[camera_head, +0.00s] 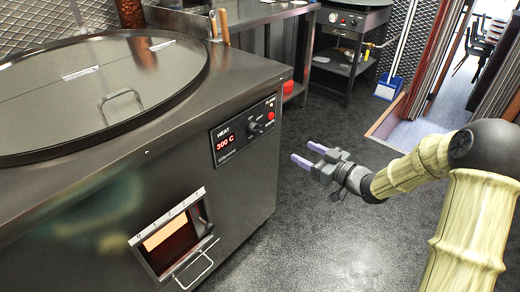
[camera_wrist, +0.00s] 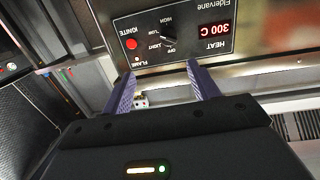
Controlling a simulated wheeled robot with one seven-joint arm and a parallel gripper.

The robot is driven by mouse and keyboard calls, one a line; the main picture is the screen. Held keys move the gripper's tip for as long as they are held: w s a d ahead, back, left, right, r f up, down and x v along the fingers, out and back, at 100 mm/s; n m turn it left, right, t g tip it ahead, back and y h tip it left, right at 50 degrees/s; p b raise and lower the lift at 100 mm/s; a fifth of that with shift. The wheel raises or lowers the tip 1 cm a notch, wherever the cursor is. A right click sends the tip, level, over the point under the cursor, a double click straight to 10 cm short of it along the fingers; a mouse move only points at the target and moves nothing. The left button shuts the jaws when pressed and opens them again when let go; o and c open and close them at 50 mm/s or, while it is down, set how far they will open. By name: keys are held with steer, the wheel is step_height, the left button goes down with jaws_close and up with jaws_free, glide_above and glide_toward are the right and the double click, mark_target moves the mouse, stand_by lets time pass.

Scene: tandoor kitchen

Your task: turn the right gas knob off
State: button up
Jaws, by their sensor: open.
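A small dark knob (camera_head: 253,127) is on the black control panel (camera_head: 227,148) at the right of the tandoor's front. It is the only knob I make out on this panel. In the wrist view the knob (camera_wrist: 168,46) shows upside down, ringed by labels such as HIGH and LIGHT; its exact pointer setting is too small to tell. My gripper (camera_head: 301,152) is open and empty, in front and to the right of the panel. In the wrist view its two purple fingers (camera_wrist: 160,72) point toward the panel, apart from the knob.
A red display (camera_wrist: 215,30) reads 300 C, and a red IGNITE button (camera_wrist: 131,44) is on the same panel. The tandoor's round lid (camera_head: 140,105) is closed. A lower window and handle (camera_head: 195,265) are on its front. Another appliance (camera_head: 345,45) stands behind.

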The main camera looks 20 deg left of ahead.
mark_target(259, 132)
steer(key=shift+s+a+f+n+g+y, duration=0.25)
steer(key=shift+a+f+n+g+y, duration=0.15)
steer(key=shift+y, duration=0.2)
steer(key=b+x, duration=0.4)
steer(key=x, duration=1.3)
steer(key=shift+w+a, duration=0.15)
steer(key=shift+a, duration=0.05)
steer(key=c, duration=1)
